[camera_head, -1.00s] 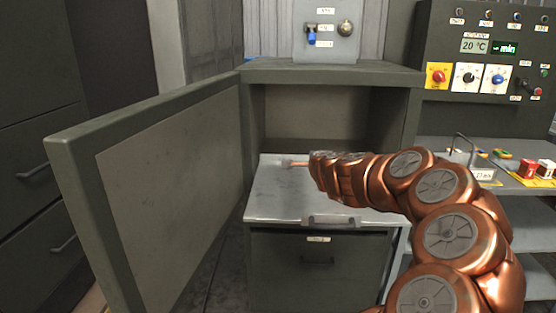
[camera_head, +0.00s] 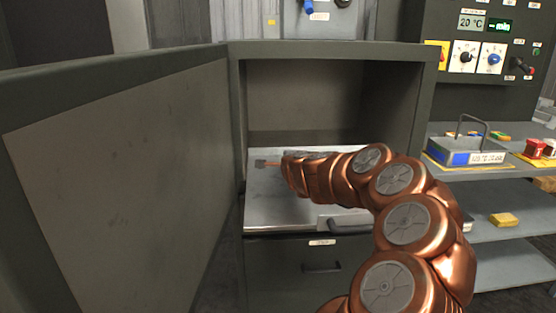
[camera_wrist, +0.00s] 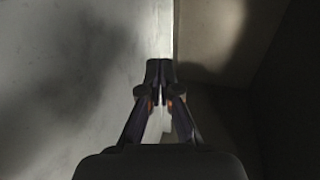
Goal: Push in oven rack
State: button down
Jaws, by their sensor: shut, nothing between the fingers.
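The oven rack (camera_head: 285,213) is a flat light-grey metal sheet with a handle (camera_head: 349,222) on its front edge. It lies at the bottom of the open oven (camera_head: 300,108) and sticks out past the opening. My gripper (camera_head: 261,164) is above the left part of the rack, at the end of my copper arm. In the wrist view my gripper (camera_wrist: 160,72) is shut with its fingertips together, and nothing is held. A pale flat surface fills the left of that view, with a darker area on the right. I cannot tell whether the fingertips touch anything. My arm hides part of the rack.
The oven door (camera_head: 125,170) stands wide open on the left. A drawer (camera_head: 320,262) is below the rack. On the right, a shelf unit (camera_head: 510,215) holds a blue-sided tray (camera_head: 465,150) and small blocks, under a control panel (camera_head: 485,50).

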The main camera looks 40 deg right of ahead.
jog(key=shift+w+f, duration=0.6)
jog(key=shift+w, duration=0.05)
jog(key=b+x, duration=0.1)
jog(key=x, duration=0.8)
jog(key=shift+w+d, duration=0.15)
jog(key=shift+d, duration=0.15)
jog(key=shift+w+d+r, duration=0.1)
jog(key=shift+w+d, duration=0.9)
jog(key=shift+w, duration=0.15)
jog(key=shift+w+d, duration=0.15)
jog(key=shift+w, duration=0.2)
jog(key=shift+w+p, duration=0.1)
jog(key=shift+p, duration=0.25)
